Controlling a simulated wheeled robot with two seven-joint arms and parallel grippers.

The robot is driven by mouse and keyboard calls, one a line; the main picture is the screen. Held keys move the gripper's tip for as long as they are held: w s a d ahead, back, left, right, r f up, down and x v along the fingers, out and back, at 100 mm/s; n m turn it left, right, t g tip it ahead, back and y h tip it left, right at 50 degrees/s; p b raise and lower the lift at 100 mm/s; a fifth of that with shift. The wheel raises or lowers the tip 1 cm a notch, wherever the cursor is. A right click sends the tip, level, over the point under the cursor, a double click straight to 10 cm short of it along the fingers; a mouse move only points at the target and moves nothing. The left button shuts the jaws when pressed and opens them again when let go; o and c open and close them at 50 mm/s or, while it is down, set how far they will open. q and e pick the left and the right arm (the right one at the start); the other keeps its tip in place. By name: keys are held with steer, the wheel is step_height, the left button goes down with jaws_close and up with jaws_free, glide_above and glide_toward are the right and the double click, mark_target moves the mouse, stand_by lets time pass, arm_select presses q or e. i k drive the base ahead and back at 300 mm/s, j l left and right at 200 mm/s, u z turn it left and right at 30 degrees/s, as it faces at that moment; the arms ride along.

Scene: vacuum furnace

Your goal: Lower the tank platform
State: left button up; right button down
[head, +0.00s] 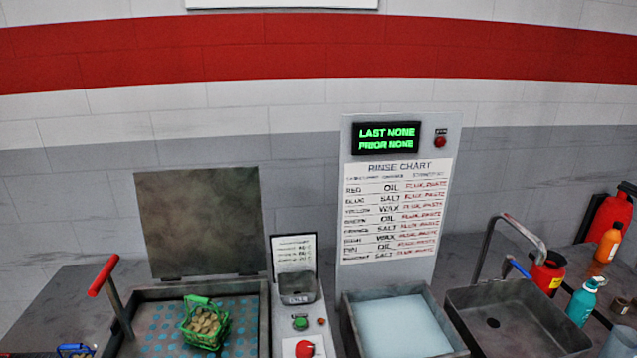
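The tank (140,293) stands at the lower left, its dark lid (203,220) raised upright behind it. Inside, the tank platform (160,325) is a grey plate with blue round spots, seen near the level of the rim. A green basket (206,322) full of tan round pieces sits on the platform. A lever with a red grip (104,275) rises at the tank's left side, tilted to the upper left. Neither of my grippers is in view.
A control panel with a green button (300,323) and a red knob (305,348) stands right of the tank. Further right are a basin of pale liquid (400,328), an empty sink (515,325) and several bottles. A blue basket (75,350) shows at the lower left.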

mark_target(154, 332)
steer(key=u, duration=1.35)
steer(key=k+j+z, duration=0.1)
steer(key=j+z, duration=0.2)
steer(key=j, duration=0.3)
